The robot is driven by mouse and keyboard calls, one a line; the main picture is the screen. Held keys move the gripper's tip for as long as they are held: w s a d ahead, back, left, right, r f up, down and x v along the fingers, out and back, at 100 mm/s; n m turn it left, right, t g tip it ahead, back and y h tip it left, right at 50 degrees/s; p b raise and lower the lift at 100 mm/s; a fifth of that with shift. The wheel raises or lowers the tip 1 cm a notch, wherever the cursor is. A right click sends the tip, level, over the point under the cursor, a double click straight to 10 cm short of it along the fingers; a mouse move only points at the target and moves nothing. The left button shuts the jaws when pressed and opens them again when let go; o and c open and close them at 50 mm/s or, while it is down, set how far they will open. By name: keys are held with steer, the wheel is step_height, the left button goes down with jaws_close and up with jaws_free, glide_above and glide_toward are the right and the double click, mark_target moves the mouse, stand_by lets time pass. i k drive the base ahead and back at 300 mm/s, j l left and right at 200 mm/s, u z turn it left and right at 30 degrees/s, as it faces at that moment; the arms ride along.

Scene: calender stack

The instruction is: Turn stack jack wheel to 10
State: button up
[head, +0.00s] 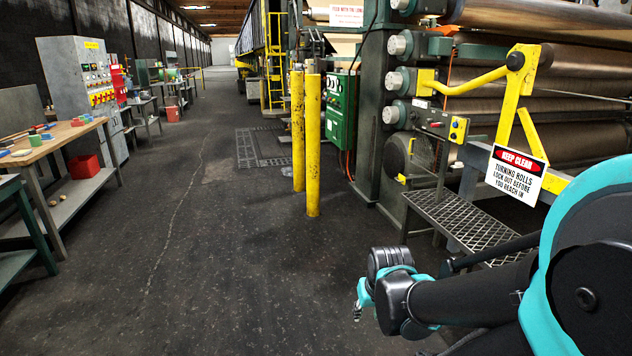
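My arm reaches in from the lower right of the head view, and its turquoise and grey end, my gripper (360,302), hangs over the dark floor. It is small and partly turned away, so its finger opening cannot be made out. It touches nothing that I can see. The calender stack (540,105), with large horizontal rolls, stands at the right. I cannot pick out a jack wheel or a number scale for certain. A dark round disc (397,157) sits low on the machine's side frame, well beyond my gripper.
Two yellow posts (313,145) stand before a green control box (341,112). A mesh step (465,220), yellow guard arm (470,82) and "KEEP CLEAR" sign (516,174) front the rolls. A workbench (62,138) and grey cabinet (75,80) line the left; the middle aisle is clear.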

mark_target(412, 117)
steer(key=i, duration=1.25)
steer(key=i+j+z, duration=0.1)
steer(key=i, duration=1.2)
steer(key=i+j, duration=0.1)
steer(key=i, duration=1.15)
steer(key=i+z, duration=0.3)
